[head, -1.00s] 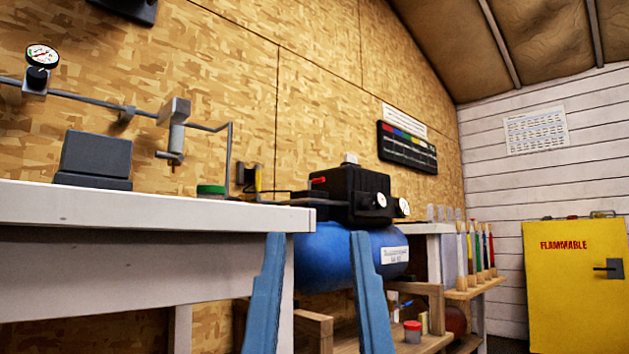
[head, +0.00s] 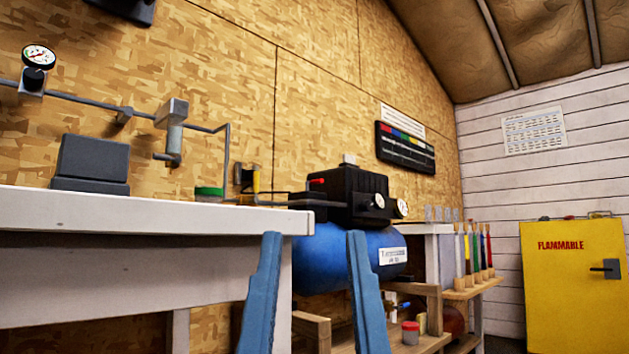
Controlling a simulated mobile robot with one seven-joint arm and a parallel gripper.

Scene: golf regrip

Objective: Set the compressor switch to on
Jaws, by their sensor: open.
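The compressor has a blue tank (head: 335,262) with a black housing (head: 350,192) on top, just past the right end of the white bench. A small red part (head: 317,181), which looks like its switch, sticks out at the left of the housing. I cannot tell its setting from here. Two round white gauges (head: 378,202) sit at the housing's right. My gripper (head: 314,233) rises from the bottom of the head view with two blue fingers apart. It is open and empty. Its fingers overlap the bench end and the tank in the picture, with the switch above their tips.
A grey pipe (head: 75,97) runs along the wall. A lower wooden shelf holds a red-lidded jar (head: 411,332). A yellow cabinet (head: 565,290) stands right.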

